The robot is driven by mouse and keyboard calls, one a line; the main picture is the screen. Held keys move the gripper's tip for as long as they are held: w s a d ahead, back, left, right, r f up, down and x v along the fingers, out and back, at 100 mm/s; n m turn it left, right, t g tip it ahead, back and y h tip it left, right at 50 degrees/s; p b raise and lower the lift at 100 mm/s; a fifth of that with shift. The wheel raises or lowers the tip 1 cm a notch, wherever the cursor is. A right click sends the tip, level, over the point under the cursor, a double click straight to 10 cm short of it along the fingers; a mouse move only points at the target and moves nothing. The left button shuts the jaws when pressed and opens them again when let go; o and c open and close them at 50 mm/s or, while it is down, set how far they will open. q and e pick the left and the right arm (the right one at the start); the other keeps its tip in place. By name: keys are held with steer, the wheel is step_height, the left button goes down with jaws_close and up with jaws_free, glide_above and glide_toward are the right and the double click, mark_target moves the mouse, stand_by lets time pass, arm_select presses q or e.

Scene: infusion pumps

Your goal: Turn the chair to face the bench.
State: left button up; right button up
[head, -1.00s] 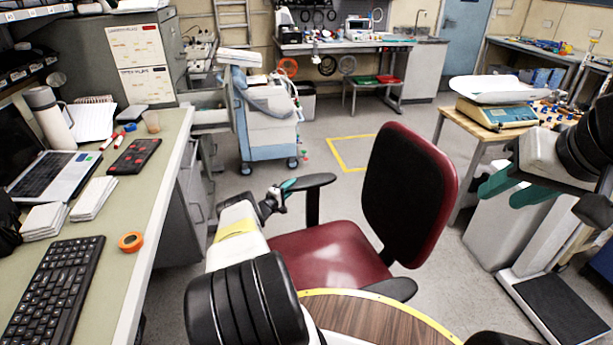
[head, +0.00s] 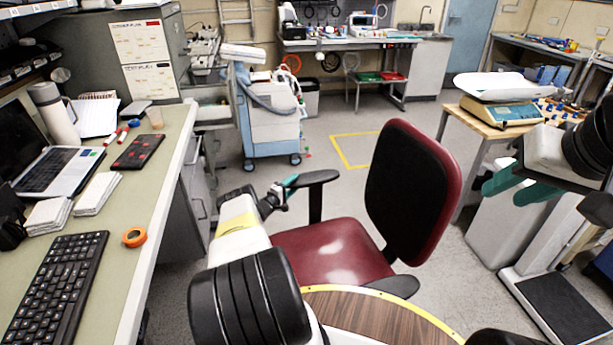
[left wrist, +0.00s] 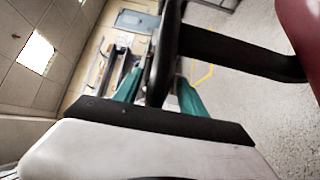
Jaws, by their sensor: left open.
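The chair has a dark red seat (head: 330,252), a backrest (head: 410,190) with a black front and red shell, and black armrests. The backrest stands on the right of the seat, so the seat opens to the left, towards the green-topped bench (head: 150,190). My left gripper (head: 288,190) is at the front end of the far armrest (head: 318,178). In the left wrist view its teal fingers stand open on either side of the black armrest (left wrist: 163,65); contact cannot be told. My right gripper (head: 518,184) is open and empty at the right, apart from the chair.
A blue and white cart (head: 268,125) stands beyond the chair, near a yellow floor marking (head: 350,150). A wooden table with a scale (head: 500,112) and a floor scale (head: 555,305) are at the right. Grey floor is open behind the chair.

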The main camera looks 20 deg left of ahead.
arm_select(q)
steer(key=v, duration=0.7)
steer(key=shift+d, duration=0.1)
